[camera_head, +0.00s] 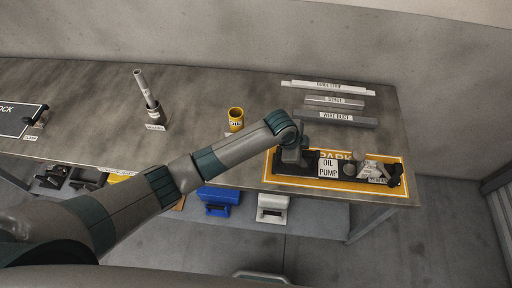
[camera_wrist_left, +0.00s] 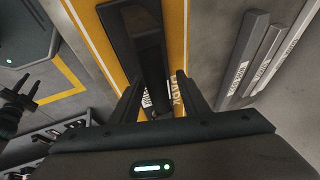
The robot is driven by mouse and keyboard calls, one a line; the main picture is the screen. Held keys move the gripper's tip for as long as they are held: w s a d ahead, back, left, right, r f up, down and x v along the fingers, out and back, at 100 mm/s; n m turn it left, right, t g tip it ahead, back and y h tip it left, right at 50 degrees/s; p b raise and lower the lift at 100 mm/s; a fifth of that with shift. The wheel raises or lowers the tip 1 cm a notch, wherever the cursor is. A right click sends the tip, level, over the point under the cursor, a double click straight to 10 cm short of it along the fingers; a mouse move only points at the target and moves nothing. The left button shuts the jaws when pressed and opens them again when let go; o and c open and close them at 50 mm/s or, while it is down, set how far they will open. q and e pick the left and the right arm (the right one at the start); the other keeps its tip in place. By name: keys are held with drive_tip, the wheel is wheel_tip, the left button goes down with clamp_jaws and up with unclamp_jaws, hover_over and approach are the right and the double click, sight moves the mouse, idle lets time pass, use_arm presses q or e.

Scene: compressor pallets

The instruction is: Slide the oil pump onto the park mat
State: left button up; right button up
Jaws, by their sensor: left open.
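The oil pump (camera_head: 329,165) is a long dark part with a white label, lying lengthwise on the orange park mat (camera_head: 400,201) at the table's right end. The pump lies within the mat's white outline as far as I can see; my gripper hides its left end. My left gripper (camera_head: 292,158) is low over the pump's left part. In the left wrist view the fingers (camera_wrist_left: 160,92) are apart, with the dark pump body (camera_wrist_left: 146,45) between them; contact cannot be told. The mat (camera_wrist_left: 176,30) shows beside it. My right gripper is not in view.
Several labelled strips, including the wire duct (camera_head: 335,119), lie behind the mat. A yellow cup (camera_head: 236,118) and a dark holder with a rod (camera_head: 152,110) stand farther left. Blue (camera_head: 218,198) and white (camera_head: 272,207) items sit on the lower shelf.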

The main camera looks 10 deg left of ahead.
use_arm(q)
drive_tip(key=v, duration=0.9)
drive_tip(key=shift+s, duration=0.1)
idle(0.3)
